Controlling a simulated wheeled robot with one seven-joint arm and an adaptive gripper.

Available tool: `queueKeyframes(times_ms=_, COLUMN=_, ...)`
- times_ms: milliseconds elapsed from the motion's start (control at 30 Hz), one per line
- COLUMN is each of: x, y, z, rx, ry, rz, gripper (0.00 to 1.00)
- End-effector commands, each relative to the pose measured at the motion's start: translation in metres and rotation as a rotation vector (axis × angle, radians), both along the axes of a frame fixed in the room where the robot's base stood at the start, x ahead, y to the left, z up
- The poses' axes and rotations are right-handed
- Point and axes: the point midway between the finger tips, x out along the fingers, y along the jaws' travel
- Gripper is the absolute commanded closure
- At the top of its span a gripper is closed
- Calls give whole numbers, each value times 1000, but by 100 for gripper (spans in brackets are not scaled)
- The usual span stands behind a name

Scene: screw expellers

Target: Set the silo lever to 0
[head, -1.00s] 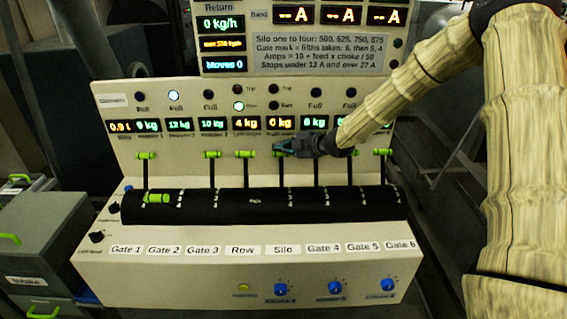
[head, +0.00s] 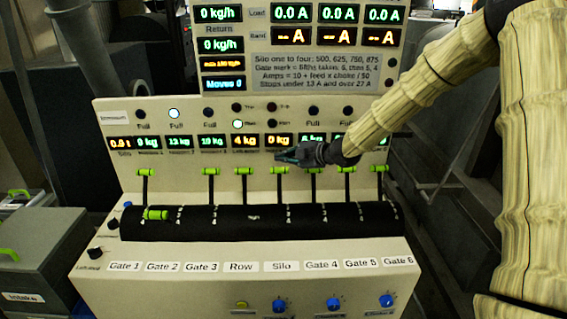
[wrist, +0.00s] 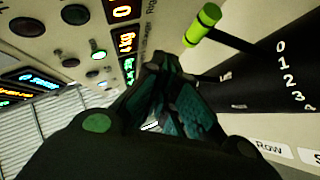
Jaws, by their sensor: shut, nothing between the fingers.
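The silo lever (head: 280,170) has a green cap on a dark rod and stands up from the black drum (head: 330,222), above the "Silo" label (head: 281,267). It stands level with most neighbouring levers, at the upper end of its slot. In the wrist view a green-capped lever (wrist: 203,25), likely the silo one, leans beside marks running 0 to 4, its rod near the 0 end. My gripper (head: 283,157) is shut and empty just above the cap in the head view. In the wrist view its fingertips (wrist: 160,65) are apart from the cap.
The row lever (head: 245,171) and gate 4 lever (head: 313,171) stand close on either side. One green handle (head: 157,214) lies low on the drum at the left. The display panel (head: 190,125) rises just behind my gripper.

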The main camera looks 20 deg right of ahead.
Motion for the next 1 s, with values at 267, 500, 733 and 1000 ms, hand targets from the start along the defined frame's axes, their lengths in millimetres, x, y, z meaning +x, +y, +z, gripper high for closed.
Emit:
queueKeyframes(times_ms=267, x=-19, y=-17, z=18, rx=0, ry=-2, rz=0, gripper=100)
queueKeyframes(times_ms=500, x=-35, y=-31, z=33, rx=1, ry=-2, rz=-1, gripper=100)
queueKeyframes(times_ms=733, x=-46, y=-41, z=44, rx=-1, ry=-1, rz=-1, gripper=100)
queueKeyframes(times_ms=1000, x=-50, y=-44, z=48, rx=1, ry=0, rz=0, gripper=100)
